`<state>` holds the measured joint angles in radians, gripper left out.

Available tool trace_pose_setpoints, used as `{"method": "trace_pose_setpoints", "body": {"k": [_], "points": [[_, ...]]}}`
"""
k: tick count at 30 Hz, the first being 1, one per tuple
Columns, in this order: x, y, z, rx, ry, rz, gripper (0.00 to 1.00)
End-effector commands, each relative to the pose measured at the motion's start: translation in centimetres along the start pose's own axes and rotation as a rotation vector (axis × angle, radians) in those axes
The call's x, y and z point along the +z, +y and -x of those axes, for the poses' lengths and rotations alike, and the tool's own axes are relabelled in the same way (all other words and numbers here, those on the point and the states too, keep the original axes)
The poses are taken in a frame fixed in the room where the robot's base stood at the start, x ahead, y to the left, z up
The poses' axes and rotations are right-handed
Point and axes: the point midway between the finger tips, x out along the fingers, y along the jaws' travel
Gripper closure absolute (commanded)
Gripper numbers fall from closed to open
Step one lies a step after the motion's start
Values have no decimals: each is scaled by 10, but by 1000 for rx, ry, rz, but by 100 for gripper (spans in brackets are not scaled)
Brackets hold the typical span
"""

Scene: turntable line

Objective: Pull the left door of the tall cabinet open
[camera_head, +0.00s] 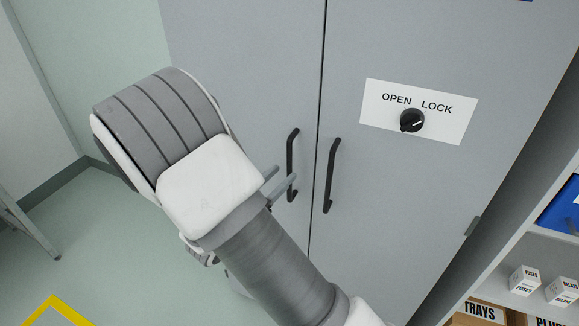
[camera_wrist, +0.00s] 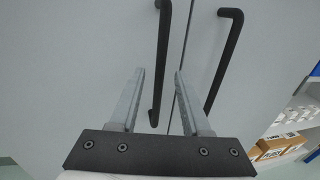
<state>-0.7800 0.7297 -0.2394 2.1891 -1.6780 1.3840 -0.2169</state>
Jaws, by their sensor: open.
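The tall grey cabinet has a left door (camera_head: 245,50) and a right door (camera_head: 400,190), both flush and shut with a thin dark seam between them. The left door's black bar handle (camera_head: 292,160) stands upright near the seam. My gripper (camera_head: 284,176) is at this handle, with its fingers open. In the wrist view the left handle (camera_wrist: 163,50) shows between the two fingers of my gripper (camera_wrist: 160,72), with no visible grip on it. The right door's handle (camera_head: 331,175) is close by on the right; it also shows in the wrist view (camera_wrist: 222,60).
A black knob (camera_head: 412,120) sits on a white OPEN/LOCK plate (camera_head: 375,112) on the right door; its setting is unclear. An open shelf (camera_head: 545,250) with small boxes (camera_head: 524,280) and a blue bin (camera_head: 563,208) stands at right. Green floor (camera_head: 90,235) is clear at left.

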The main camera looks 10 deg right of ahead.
Motion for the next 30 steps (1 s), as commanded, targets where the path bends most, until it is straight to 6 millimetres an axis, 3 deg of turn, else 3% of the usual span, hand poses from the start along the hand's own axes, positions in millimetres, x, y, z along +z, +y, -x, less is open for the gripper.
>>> {"method": "trace_pose_setpoints", "body": {"k": [3, 8, 19, 27, 30], "points": [[0, -1, -21, -4, 0, -1, 53], [0, 0, -38, -2, 0, 0, 53], [0, 0, -43, 0, 0, 0, 53], [0, 0, -43, 0, 0, 0, 100], [0, 0, -43, 0, 0, 0, 100]]}}
